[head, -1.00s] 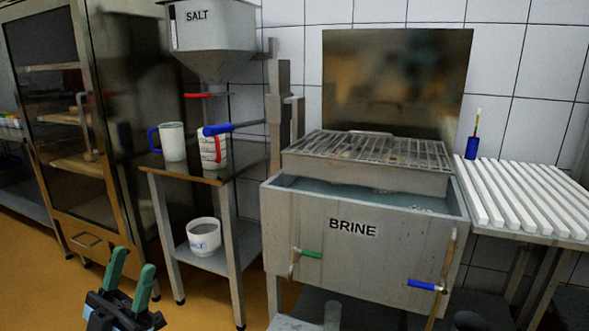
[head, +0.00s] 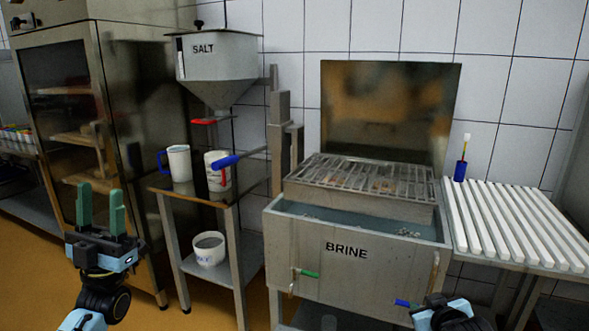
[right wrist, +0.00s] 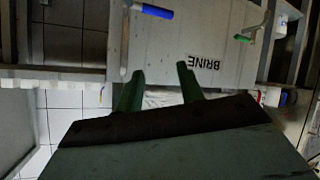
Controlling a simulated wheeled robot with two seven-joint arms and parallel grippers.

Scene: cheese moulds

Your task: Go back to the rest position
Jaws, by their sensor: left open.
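My left gripper (head: 101,203) is at the lower left of the head view. Its two green fingers point up and stand apart, with nothing between them. It is in front of the glass-doored cabinet. My right gripper (right wrist: 159,70) shows in the right wrist view with its two green fingers apart and nothing seen between them. In the head view, only a dark and blue part of my right arm's end shows at the bottom edge, in front of the brine tank (head: 300,262); its fingers cannot be made out there. The tank also shows upside down in the right wrist view (right wrist: 190,25).
A steel side table (head: 237,185) holds two mugs (head: 179,163) (head: 217,178) under the salt hopper (head: 215,62); a white tub (head: 209,250) sits on its lower shelf. A cabinet (head: 65,130) stands left. A slatted white draining table (head: 510,225) stands right. Floor at lower left is clear.

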